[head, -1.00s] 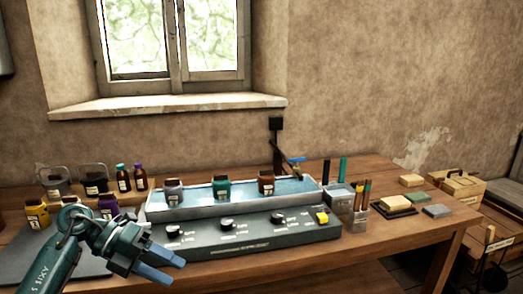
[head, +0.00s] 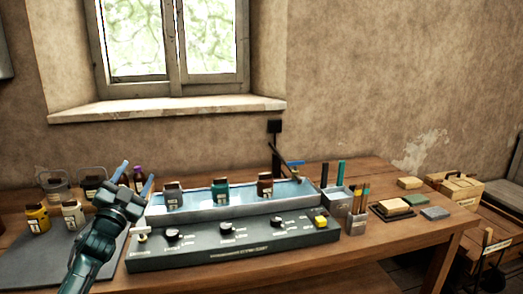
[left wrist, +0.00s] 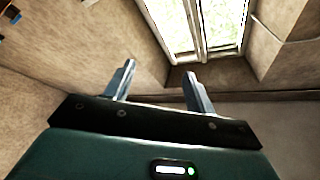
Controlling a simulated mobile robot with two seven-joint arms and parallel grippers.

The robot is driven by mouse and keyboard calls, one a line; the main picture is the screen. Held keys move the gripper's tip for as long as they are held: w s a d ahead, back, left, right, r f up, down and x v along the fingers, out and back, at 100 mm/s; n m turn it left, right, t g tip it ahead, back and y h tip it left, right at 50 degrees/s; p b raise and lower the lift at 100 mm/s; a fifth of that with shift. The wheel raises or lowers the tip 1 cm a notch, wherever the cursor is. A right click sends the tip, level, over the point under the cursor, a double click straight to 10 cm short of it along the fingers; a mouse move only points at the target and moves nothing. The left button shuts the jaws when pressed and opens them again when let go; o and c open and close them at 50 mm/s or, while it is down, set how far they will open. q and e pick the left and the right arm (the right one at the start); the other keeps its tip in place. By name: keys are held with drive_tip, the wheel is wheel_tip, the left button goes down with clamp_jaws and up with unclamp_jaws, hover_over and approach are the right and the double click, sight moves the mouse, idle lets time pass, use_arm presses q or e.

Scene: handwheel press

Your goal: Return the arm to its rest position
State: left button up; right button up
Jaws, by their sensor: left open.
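My left gripper (head: 137,178) is raised at the left of the wooden table in the head view, its two blue-grey fingers pointing up. The fingers are apart with nothing between them. In the left wrist view the gripper (left wrist: 158,88) shows two separated fingers against the wall and window. My left arm comes up from the bottom left and hides part of the jars behind it. My right gripper is not in view.
A grey control box (head: 240,248) with black knobs and a yellow button stands before a water trough (head: 245,196) holding three jars. A yellow jar (head: 37,217) and a pale jar (head: 73,215) stand left. Brushes in a holder (head: 357,221) and blocks (head: 435,213) lie right.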

use_arm(q)
drive_tip(key=a+f+n+g+y, duration=0.35)
drive_tip(key=f+n+g, duration=0.2)
drive_tip(key=f, duration=0.45)
drive_tip(key=shift+g+h, duration=0.65)
drive_tip(key=shift+g, duration=0.2)
drive_tip(key=s+d+f, duration=0.2)
drive_tip(key=f, duration=0.2)
drive_tip(key=s+d+f, duration=0.3)
drive_tip(key=f, duration=0.1)
drive_tip(key=s+d+f, duration=0.2)
drive_tip(key=s+f, duration=0.1)
drive_tip(key=f, duration=0.1)
drive_tip(key=shift+s+d+f, duration=0.1)
drive_tip(key=shift+d+f, duration=0.2)
drive_tip(key=s+d+f+g+h, duration=0.1)
drive_tip(key=s+d+f, duration=0.3)
drive_tip(key=s, duration=0.6)
drive_tip(key=s+d+f+g+h, duration=0.1)
drive_tip(key=s+d+f, duration=0.3)
drive_tip(key=s, duration=0.6)
drive_tip(key=s+d+f+g+h, duration=0.1)
drive_tip(key=s+d+f, duration=0.3)
drive_tip(key=s, duration=0.6)
drive_tip(key=shift+d+g, duration=0.7)
drive_tip(key=shift+d, duration=0.05)
drive_tip(key=shift+f+n, duration=0.1)
drive_tip(key=shift+n, duration=0.15)
